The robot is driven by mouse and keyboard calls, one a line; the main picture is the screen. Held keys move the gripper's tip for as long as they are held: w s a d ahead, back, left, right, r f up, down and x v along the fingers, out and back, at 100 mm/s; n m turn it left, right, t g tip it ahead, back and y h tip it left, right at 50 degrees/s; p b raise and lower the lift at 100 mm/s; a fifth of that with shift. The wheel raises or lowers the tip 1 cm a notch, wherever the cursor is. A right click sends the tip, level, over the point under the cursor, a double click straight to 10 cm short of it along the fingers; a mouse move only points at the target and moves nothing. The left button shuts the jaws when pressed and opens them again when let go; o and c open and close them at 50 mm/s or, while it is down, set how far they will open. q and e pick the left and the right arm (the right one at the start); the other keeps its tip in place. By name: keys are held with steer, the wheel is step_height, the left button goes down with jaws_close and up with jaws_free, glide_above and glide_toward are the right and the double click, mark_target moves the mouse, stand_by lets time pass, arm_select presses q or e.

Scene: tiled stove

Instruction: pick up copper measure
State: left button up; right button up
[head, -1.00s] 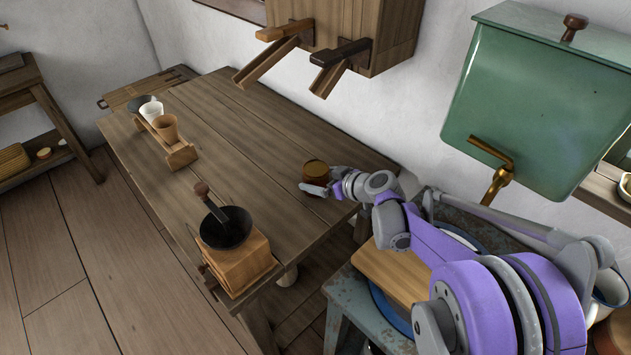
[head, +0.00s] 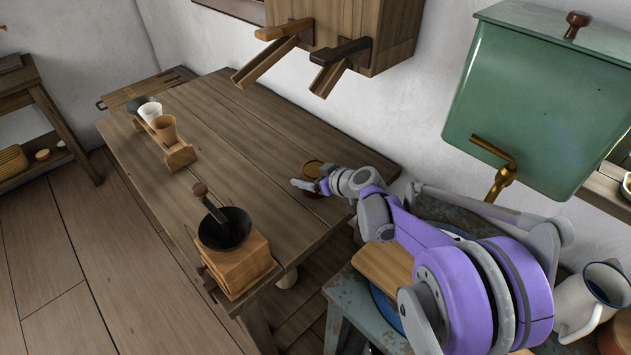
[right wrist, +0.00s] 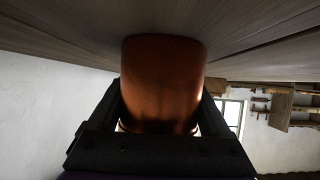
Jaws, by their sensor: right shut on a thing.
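The copper measure (head: 311,170) stands on the wooden table near its right end, partly hidden by my right gripper (head: 308,186). In the right wrist view the copper measure (right wrist: 162,80) is a smooth reddish-brown cylinder that fills the middle. My right gripper (right wrist: 160,122) has one finger on each side of it and is shut on it. The measure appears to be on or very close to the tabletop. My left gripper is not in view.
A coffee grinder (head: 236,262) stands at the table's near edge. A wooden rack (head: 181,157) with cups is farther left. Wooden chutes (head: 330,78) jut from a wall box above the table (head: 240,130). A green water tank (head: 535,105) hangs at right. The table's middle is clear.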

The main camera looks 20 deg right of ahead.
jaws_close()
step_height(320, 180, up, 10)
steer(key=p, duration=0.2)
